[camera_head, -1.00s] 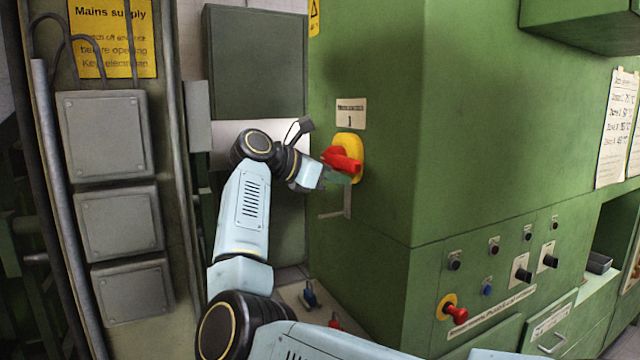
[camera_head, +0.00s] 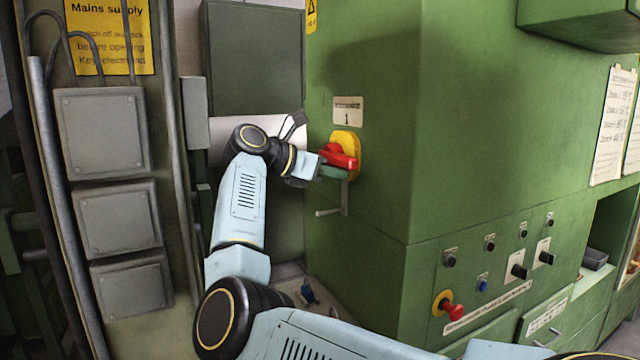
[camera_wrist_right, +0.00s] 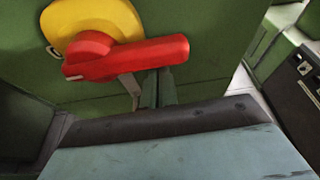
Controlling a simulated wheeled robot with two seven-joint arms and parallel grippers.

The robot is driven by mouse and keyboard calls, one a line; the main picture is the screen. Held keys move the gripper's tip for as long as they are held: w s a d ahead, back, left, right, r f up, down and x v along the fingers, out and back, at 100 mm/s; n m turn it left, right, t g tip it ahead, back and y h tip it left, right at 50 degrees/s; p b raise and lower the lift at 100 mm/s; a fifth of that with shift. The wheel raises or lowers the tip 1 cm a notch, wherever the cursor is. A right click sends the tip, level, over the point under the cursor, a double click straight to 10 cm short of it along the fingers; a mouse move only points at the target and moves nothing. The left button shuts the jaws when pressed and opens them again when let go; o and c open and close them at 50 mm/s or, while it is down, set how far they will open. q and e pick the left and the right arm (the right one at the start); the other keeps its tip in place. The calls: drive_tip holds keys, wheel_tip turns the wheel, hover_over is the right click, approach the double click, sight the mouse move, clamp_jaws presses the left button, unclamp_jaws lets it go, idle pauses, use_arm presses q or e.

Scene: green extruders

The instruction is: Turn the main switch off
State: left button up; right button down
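The main switch has a red handle (camera_head: 340,157) on a yellow plate (camera_head: 346,140), on the left face of the green cabinet. In the right wrist view the red handle (camera_wrist_right: 140,58) lies nearly level, its free end to the right and slightly raised, with the yellow plate (camera_wrist_right: 95,20) behind its hub. My right gripper (camera_head: 335,172) is just under the handle. In the right wrist view its teal fingers (camera_wrist_right: 158,88) are close together with nothing seen between them, tips partly hidden by the handle. Contact is likely but not certain. My left gripper is out of view.
A bent metal bracket (camera_head: 344,200) juts from the cabinet below the switch. A red emergency knob (camera_head: 452,311) and several small knobs are on the lower panel. Grey boxes (camera_head: 103,132) line the left wall. A grey cabinet (camera_head: 254,60) stands behind my arm.

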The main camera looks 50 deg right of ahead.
wheel_tip(320, 180, down, 5)
drive_tip(key=b, duration=0.4)
drive_tip(key=r+v, duration=0.1)
drive_tip(key=v, duration=0.9)
drive_tip(key=shift+s, duration=0.1)
